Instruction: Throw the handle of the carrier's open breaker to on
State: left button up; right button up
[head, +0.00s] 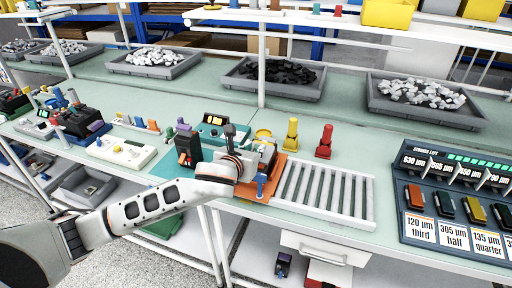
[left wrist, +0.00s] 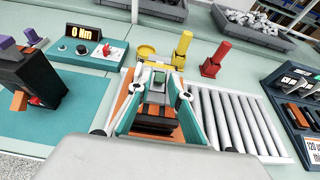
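An orange carrier (head: 290,168) sits at the left end of the roller track, mostly hidden by my left gripper. It also shows in the left wrist view (left wrist: 125,112). My left gripper (left wrist: 158,82) is over the carrier, with its fingers apart on both sides. My right gripper is in neither view.
A black device with a red lever (head: 188,146) stands left of the gripper. Behind it is a teal meter box (left wrist: 85,48) reading 0 Nm. Yellow (head: 291,135) and red (head: 325,142) posts stand behind the rollers (head: 322,190). A gauge rack (head: 455,200) is at the right.

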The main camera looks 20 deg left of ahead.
pick_arm(q)
jog(key=shift+x, duration=0.95)
grip_shut()
